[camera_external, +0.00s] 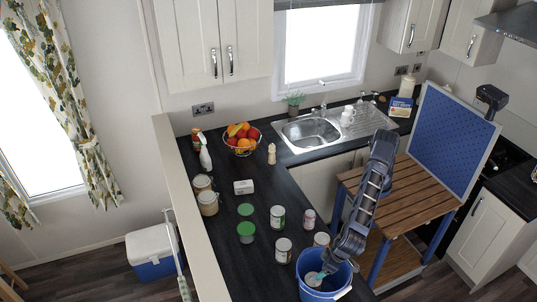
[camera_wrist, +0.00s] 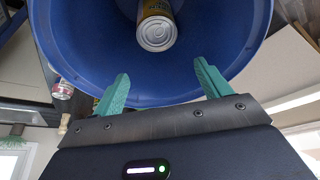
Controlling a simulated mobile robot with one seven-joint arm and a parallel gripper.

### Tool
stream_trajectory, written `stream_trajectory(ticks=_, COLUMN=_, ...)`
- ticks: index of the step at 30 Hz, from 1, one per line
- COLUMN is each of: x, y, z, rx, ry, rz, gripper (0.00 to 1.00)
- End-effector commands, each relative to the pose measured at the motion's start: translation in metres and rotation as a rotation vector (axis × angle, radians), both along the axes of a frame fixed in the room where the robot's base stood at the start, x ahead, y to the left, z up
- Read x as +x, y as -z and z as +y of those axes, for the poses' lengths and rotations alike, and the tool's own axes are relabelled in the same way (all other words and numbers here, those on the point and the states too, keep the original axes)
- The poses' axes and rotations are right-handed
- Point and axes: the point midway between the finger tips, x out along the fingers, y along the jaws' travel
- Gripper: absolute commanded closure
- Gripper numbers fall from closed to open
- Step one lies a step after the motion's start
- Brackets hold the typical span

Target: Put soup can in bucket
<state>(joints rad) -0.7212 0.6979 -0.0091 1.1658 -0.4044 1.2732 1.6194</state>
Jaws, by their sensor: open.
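The blue bucket (camera_external: 305,289) stands at the near end of the dark counter and also fills the upper wrist view (camera_wrist: 80,45). A can with a yellow label (camera_wrist: 156,28) is inside the bucket, its metal end facing the camera. I cannot read its label to tell whether it is the soup can. My gripper (camera_external: 317,275) reaches down into the bucket's mouth. In the wrist view its two teal fingers (camera_wrist: 162,88) are spread apart with nothing between them, and the can is beyond their tips.
Several cans, such as a white-labelled one (camera_external: 277,217), and green-lidded jars (camera_external: 246,232) stand on the counter left of my arm. A fruit bowl (camera_external: 241,140) and sink (camera_external: 311,132) are farther back. A wooden table (camera_external: 400,195) is to the right.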

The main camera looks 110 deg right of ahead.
Motion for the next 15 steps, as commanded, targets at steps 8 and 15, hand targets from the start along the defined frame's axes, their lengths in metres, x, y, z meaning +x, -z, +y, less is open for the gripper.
stream_trajectory(ticks=8, x=-0.003, y=-0.025, z=-0.034, rx=0.008, ry=-0.027, rz=0.015, gripper=0.24)
stream_trajectory(ticks=15, x=-0.022, y=-0.08, z=-0.121, rx=0.026, ry=-0.114, rz=0.052, gripper=0.24)
